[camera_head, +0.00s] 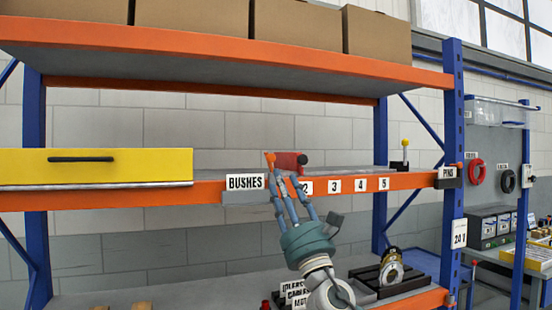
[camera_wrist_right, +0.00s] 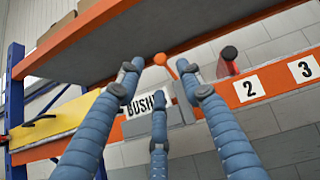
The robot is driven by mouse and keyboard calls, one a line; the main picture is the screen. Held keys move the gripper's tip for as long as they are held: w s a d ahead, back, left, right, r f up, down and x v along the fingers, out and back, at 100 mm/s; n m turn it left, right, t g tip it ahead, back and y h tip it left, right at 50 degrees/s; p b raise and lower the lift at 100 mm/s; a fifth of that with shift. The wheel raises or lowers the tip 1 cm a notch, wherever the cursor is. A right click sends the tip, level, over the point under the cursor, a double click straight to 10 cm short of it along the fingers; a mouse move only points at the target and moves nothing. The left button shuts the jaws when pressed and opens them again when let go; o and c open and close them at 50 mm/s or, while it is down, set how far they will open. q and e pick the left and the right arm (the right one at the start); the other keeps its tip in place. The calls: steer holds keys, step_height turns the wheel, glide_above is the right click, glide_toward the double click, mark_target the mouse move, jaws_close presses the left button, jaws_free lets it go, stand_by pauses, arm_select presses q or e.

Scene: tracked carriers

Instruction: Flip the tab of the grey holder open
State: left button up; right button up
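The grey holder (camera_head: 245,197) sits on the orange shelf edge and bears a white BUSHES card (camera_head: 245,182). It also shows in the right wrist view (camera_wrist_right: 178,138), partly behind my fingers. A small lever with an orange ball (camera_head: 270,157) stands at its right end; the ball also shows in the wrist view (camera_wrist_right: 160,59). I take this lever for the tab. My right gripper (camera_head: 285,172) is in front of the holder's right end, its three fingers (camera_wrist_right: 158,80) spread and empty. The ball appears between the two upper fingertips; contact cannot be told. My left gripper is out of view.
A red block with a black knob (camera_head: 288,163) is on the shelf just behind. A yellow drawer (camera_head: 120,168) is at left. Number cards run right to a dark PINS holder (camera_head: 449,180). Boxes (camera_head: 190,14) fill the upper shelf above. A dark tray (camera_head: 370,280) lies below.

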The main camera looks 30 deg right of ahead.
mark_target(272, 160)
steer(key=p+x, duration=0.2)
steer(key=x, duration=0.6)
steer(key=shift+w+r+p, duration=0.3)
steer(key=shift+p, duration=0.1)
steer(key=shift+w+r, duration=0.2)
steer(key=shift+w, duration=0.1)
steer(key=shift+d, duration=0.1)
